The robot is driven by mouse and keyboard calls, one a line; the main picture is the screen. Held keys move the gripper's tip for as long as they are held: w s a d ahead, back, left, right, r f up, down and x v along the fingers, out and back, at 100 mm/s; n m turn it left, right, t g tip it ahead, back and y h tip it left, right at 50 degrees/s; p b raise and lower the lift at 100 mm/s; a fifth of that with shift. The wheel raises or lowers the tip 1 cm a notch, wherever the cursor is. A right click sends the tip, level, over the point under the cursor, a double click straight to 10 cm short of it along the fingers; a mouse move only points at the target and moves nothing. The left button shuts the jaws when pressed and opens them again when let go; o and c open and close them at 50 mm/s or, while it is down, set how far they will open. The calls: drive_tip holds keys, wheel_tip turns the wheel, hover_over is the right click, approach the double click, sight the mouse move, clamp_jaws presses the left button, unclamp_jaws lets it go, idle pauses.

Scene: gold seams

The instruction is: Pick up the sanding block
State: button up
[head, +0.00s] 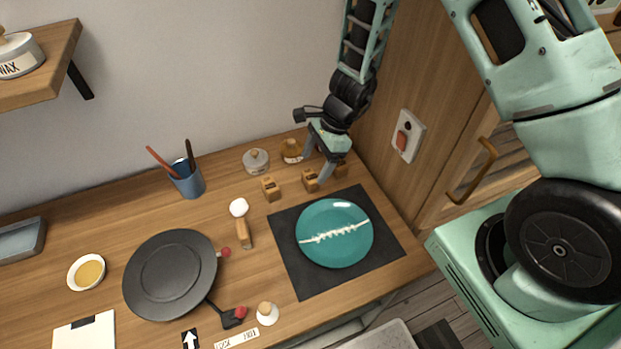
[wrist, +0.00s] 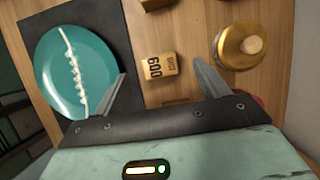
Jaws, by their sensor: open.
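Small wooden sanding blocks stand in a row behind the teal plate. In the wrist view one block (wrist: 158,67) shows a "600 GRIT" label, and part of another block (wrist: 155,3) shows at the top edge. In the head view I see a left block (head: 270,188), a middle block (head: 311,180) and a right block (head: 341,170), partly behind my gripper. Their labels are too small to read there. My gripper (head: 318,164) is open and empty above the row. In the wrist view its fingers (wrist: 160,72) appear either side of the 600 block, with no contact visible.
The teal plate (head: 335,234) with a pale seam lies on a dark mat (head: 293,270) in front of the blocks. An amber jar (head: 292,151) and a pale jar (head: 256,161) stand behind. A brush (head: 243,230) and black turntable (head: 170,275) lie left. The cabinet is right.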

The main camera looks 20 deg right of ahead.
sight(311, 175)
drive_tip(key=shift+d+p+x, duration=0.2)
drive_tip(key=shift+p+x, duration=0.45)
drive_tip(key=shift+x, duration=1.9)
drive_tip(key=shift+s+f, duration=0.1)
drive_tip(key=c, duration=1)
